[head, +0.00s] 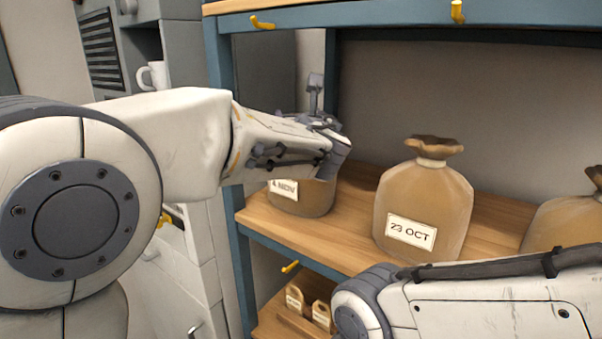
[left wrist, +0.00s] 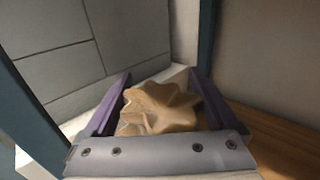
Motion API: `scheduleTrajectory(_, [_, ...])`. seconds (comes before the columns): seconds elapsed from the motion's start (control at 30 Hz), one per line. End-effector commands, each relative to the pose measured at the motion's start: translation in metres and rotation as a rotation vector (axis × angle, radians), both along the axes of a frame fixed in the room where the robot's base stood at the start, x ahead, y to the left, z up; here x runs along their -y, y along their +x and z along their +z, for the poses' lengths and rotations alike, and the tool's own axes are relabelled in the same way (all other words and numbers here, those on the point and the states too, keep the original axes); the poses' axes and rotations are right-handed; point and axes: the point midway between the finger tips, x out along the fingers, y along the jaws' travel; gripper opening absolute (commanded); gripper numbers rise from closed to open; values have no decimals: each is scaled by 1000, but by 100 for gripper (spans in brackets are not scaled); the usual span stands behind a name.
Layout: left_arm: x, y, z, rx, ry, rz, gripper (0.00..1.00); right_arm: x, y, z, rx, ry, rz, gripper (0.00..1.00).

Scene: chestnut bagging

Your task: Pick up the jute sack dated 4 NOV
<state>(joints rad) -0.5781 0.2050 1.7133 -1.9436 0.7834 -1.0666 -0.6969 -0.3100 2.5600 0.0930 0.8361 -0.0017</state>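The jute sack dated 4 NOV (head: 305,201) stands on the wooden shelf at its left end. Its label is partly legible in the head view, and my left arm and gripper hide its upper part. My left gripper (head: 335,150) is at the sack's top. In the left wrist view, the sack's ruffled mouth (left wrist: 160,108) lies between the two purple fingers of the left gripper (left wrist: 158,100), which stand wide apart on either side of it. Whether a finger touches the sack I cannot tell. My right gripper is out of view; only part of that arm shows.
A sack labelled 23 OCT (head: 425,205) stands to the right on the same shelf (head: 345,240), and another sack (head: 565,222) stands farther right. A blue post (head: 222,120) borders the left end. Small sacks (head: 308,305) sit on a lower shelf.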

Motion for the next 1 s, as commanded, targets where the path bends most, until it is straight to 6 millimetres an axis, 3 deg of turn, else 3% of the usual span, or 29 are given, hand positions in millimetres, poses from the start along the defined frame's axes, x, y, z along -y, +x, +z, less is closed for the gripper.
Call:
scheduleTrajectory(0.03, [0, 0, 0, 0, 0, 0, 69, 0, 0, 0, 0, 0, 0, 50])
scheduleTrajectory(0.2, [0, 0, 0, 0, 0, 0, 4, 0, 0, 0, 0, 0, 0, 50])
scheduleTrajectory(0.23, [0, 0, 0, 0, 0, 0, 0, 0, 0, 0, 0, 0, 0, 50])
scheduleTrajectory(0.67, [-1, -1, 8, 8, -1, 2, 0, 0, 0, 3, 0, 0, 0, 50])
scheduleTrajectory(1.0, [-2, -1, 30, 8, -2, 4, 0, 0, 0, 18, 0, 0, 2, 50])
